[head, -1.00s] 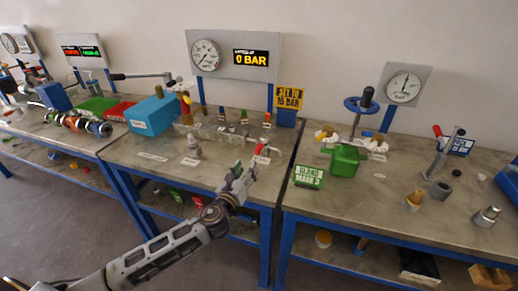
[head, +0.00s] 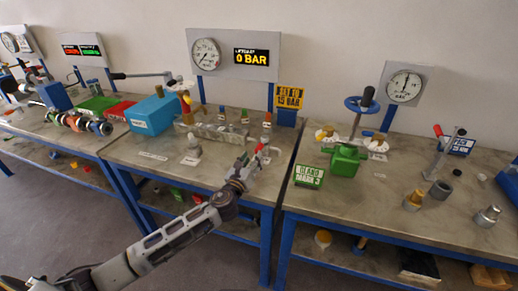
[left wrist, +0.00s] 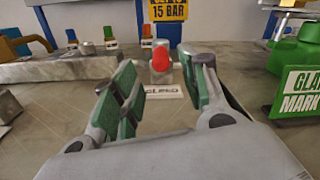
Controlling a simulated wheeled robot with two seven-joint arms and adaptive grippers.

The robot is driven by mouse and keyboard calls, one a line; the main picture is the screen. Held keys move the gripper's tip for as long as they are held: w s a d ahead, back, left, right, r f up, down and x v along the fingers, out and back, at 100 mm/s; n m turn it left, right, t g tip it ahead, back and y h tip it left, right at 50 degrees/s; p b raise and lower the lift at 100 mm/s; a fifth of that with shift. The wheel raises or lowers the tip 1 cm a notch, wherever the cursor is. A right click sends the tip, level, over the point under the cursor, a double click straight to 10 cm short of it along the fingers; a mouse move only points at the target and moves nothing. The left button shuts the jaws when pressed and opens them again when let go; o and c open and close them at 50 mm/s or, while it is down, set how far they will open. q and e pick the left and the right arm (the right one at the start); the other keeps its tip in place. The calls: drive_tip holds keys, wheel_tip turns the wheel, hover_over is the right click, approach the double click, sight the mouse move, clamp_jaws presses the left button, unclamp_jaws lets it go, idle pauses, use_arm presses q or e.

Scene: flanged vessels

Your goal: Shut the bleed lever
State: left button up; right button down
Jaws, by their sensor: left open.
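The bleed lever (head: 260,148) shows as a small red end at the right side of the middle bench. In the left wrist view its rounded red knob (left wrist: 161,58) stands on a grey metal fitting, with a white label (left wrist: 163,91) in front. My left gripper (head: 250,162) is open and reaches over the bench toward it. In the left wrist view the green-padded fingers (left wrist: 164,84) are spread, and the knob appears between their tips with gaps on both sides. I cannot tell how far the tips are from it. My right gripper is out of view.
A metal manifold (head: 215,130) with several coloured caps lies left of the lever. A yellow 15 BAR sign (head: 289,97) stands behind. A green vessel (head: 346,161) and a green sign (head: 309,175) stand on the right bench. The gauge panel (head: 228,60) reads 0 BAR.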

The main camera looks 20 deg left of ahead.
sight(256, 152)
use_arm(q)
drive_tip(key=shift+w, duration=0.85)
drive_tip(key=shift+w+d, duration=0.15)
drive_tip(key=shift+w, duration=1.45)
drive_tip(key=shift+w+d, duration=0.1)
drive_tip(key=shift+w, duration=1.5)
drive_tip(key=c, duration=0.8)
clamp_jaws()
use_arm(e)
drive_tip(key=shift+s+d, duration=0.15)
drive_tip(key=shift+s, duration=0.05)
